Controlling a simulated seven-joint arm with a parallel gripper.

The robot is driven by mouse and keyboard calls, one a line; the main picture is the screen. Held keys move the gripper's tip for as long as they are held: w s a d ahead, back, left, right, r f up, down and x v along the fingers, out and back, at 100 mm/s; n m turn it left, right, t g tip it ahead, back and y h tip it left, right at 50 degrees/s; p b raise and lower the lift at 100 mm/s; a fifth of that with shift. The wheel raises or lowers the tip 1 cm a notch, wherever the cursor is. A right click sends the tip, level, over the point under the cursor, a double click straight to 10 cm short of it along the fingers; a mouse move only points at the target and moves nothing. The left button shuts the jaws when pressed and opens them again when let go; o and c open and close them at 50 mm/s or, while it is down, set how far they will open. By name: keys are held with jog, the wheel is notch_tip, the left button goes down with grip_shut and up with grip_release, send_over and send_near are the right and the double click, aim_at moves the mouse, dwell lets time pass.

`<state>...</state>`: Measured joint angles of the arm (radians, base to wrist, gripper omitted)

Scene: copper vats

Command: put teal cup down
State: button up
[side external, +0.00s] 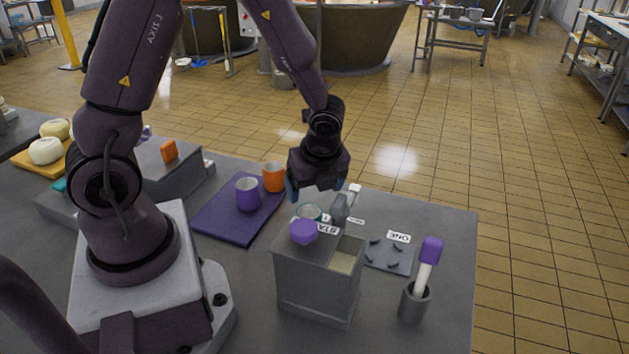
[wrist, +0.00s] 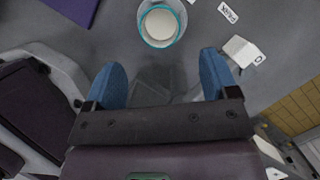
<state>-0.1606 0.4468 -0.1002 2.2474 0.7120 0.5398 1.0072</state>
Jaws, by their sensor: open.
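The teal cup (side external: 309,211) stands on the grey table behind the grey box in the side view, its lower part hidden. In the wrist view the cup (wrist: 160,22) is at the top, seen from above, with a teal rim and a pale inside. My gripper (side external: 318,191) is over the table just above and behind the box. Its two blue fingers (wrist: 162,80) are spread apart in the wrist view with nothing between them. The cup is beyond the fingertips and apart from them.
A grey box (side external: 315,290) with a purple knob (side external: 303,231) stands in front. A purple mat (side external: 215,222) holds a purple cup (side external: 248,194) and an orange cup (side external: 273,177). To the right are a pegged plate (side external: 388,256) and a grey holder (side external: 414,303) with a purple-ended tool.

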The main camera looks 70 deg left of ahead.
jog(key=s+d+r+n+t+h, duration=0.1)
jog(key=s+d+r+n+t, duration=0.1)
jog(key=r+n, duration=0.4)
jog(key=s+d+r+n+t+h, duration=0.1)
jog(key=s+d+r+n, duration=0.1)
jog(key=s+r+n, duration=0.3)
jog(key=s+d+r+n+t+h, duration=0.1)
jog(key=s+d+r+n+t, duration=0.1)
jog(key=r+n, duration=0.5)
notch_tip(320, 180, up, 4)
jog(key=shift+s+d+r+t, duration=0.25)
jog(key=shift+s+d, duration=0.35)
jog(key=shift+s, duration=0.5)
